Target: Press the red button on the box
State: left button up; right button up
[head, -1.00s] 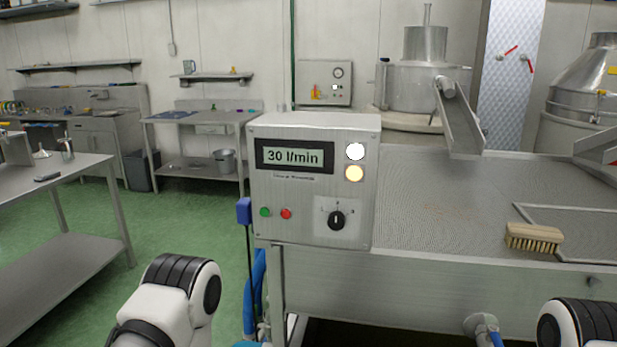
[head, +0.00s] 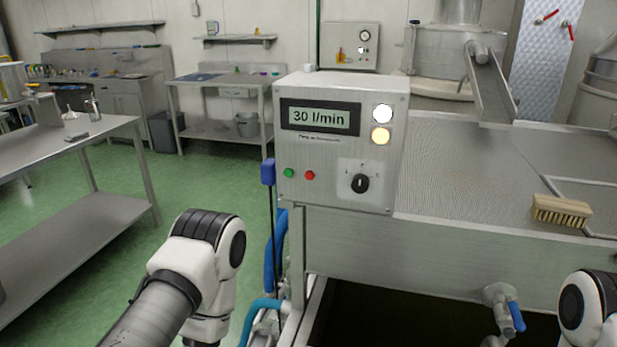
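The grey metal control box (head: 330,175) stands at the middle of the head view, on the left end of the steel washing table. Its red button (head: 310,175) is low on the front, just right of a green button (head: 289,172). A black rotary knob (head: 360,183) sits further right. Links of both my arms show at the bottom, left and right. Neither gripper is in the picture, and nothing touches the button.
A wooden brush (head: 561,210) lies on the steel table (head: 460,175) at the right. Blue hoses (head: 270,265) and a blue-handled valve (head: 503,305) are below. A steel worktable (head: 70,150) stands at the left. Green floor (head: 165,190) lies open between.

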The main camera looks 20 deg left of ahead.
pick_arm(q)
grip_shut()
dwell(1.0)
